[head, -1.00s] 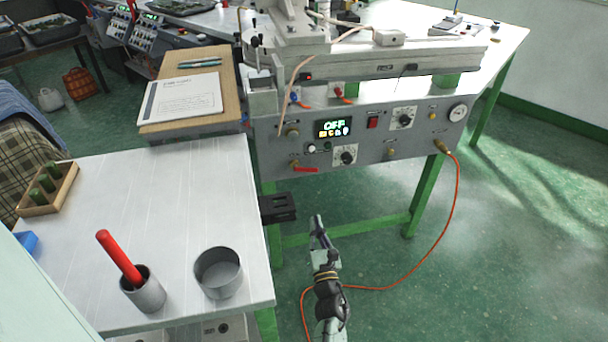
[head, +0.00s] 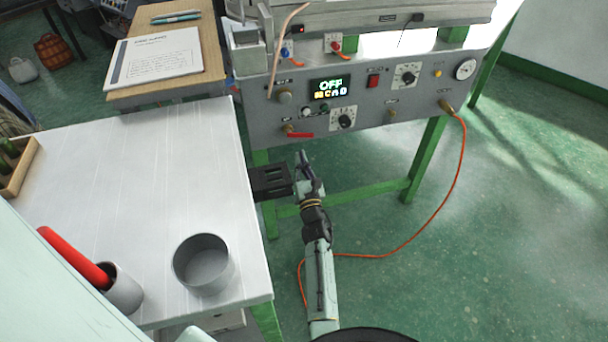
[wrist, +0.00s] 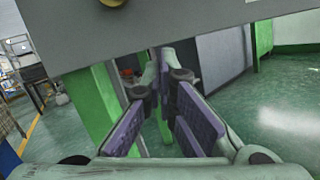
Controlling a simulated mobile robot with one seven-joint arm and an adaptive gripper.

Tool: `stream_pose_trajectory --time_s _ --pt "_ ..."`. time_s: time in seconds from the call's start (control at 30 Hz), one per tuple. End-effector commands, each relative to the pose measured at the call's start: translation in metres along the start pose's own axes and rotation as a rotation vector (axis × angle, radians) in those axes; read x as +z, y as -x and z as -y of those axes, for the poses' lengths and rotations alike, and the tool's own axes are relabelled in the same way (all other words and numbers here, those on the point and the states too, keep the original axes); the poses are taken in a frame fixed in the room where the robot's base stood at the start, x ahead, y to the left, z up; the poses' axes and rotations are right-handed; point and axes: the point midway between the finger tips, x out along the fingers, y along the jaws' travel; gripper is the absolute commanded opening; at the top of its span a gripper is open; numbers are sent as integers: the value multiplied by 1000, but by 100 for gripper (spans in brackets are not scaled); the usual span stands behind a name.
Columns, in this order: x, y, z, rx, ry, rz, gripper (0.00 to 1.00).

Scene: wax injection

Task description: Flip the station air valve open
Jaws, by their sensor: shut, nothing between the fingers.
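The station air valve is a small brass fitting with a red lever (head: 300,135) at the lower left of the grey control panel (head: 380,128). The lever lies about level and points right. My gripper (head: 303,156) is just below the lever, in front of the panel's lower edge. It is shut and empty, and appears apart from the lever. In the wrist view my gripper (wrist: 164,58) has its purple-padded fingers meeting toward the far end, below the panel's edge. A brass part (wrist: 112,2) shows at the top there; the red lever is not in that view.
A black bracket (head: 270,182) sits just left of my gripper, beside the white table (head: 150,150). A grey cup (head: 203,265) and a holder with a red stick (head: 75,258) stand on it. An orange hose (head: 455,185) hangs at right. The display (head: 330,87) reads OFF.

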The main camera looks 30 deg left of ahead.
Motion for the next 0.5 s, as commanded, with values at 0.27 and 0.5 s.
stream_pose_trajectory --time_s 0.27,0.5 --pt "35 -12 -1 -1 1 0 0" --pt "39 -13 0 -1 0 0 0"
